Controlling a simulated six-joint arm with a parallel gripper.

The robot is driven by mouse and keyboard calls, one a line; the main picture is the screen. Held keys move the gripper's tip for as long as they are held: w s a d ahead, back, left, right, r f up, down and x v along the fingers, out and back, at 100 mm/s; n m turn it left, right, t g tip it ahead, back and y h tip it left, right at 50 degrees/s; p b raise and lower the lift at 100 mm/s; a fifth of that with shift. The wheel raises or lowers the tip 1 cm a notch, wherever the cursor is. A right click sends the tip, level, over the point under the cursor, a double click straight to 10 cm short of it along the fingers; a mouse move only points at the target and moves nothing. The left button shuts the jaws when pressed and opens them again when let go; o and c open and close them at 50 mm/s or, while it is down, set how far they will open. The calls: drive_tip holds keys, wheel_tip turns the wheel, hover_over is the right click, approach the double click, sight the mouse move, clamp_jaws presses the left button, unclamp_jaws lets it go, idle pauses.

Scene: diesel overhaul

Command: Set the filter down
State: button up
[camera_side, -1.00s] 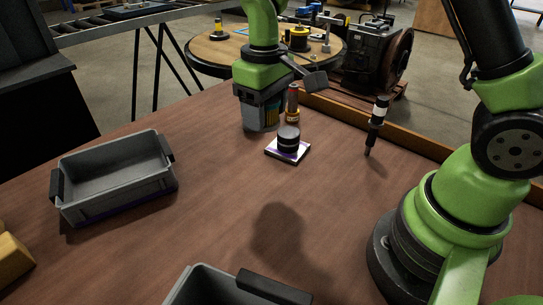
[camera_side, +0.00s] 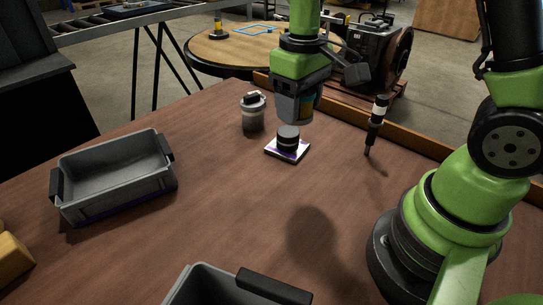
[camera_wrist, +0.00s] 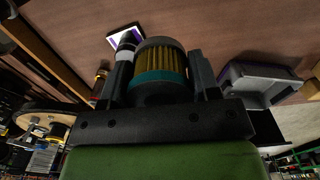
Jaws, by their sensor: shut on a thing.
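The filter (camera_wrist: 163,62) has yellow pleats and a teal band, and sits between the fingers in the wrist view. My gripper (camera_wrist: 162,75) is shut on it. In the side view my gripper (camera_side: 300,100) is near the back edge of the table, behind and slightly right of the black puck. The fingers hide most of the filter there, and a little teal shows. The filter looks held above the table, but its exact height is hard to tell.
A black puck (camera_side: 288,137) stands on a white, purple-edged pad (camera_side: 289,153). A grey canister (camera_side: 253,115) stands left of my gripper. A black-and-white tool (camera_side: 376,124) stands to the right. A grey bin (camera_side: 115,180) is at left, another bin (camera_side: 205,285) in front. Middle table is clear.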

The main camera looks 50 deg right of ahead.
drive_tip(key=w+a+f+n, duration=0.1)
drive_tip(key=w+a+f, duration=0.1)
drive_tip(key=a, duration=0.3)
drive_tip(key=w+a+f, duration=0.2)
drive_tip(key=a, duration=0.4)
drive_tip(key=n, duration=0.1)
hover_over(205, 241)
wheel_tip(205, 241, down, 9)
drive_tip(key=shift+r, duration=0.2)
drive_tip(key=shift+f, duration=2.35)
drive_tip(key=shift+f, duration=0.1)
drive_tip(key=o, duration=1)
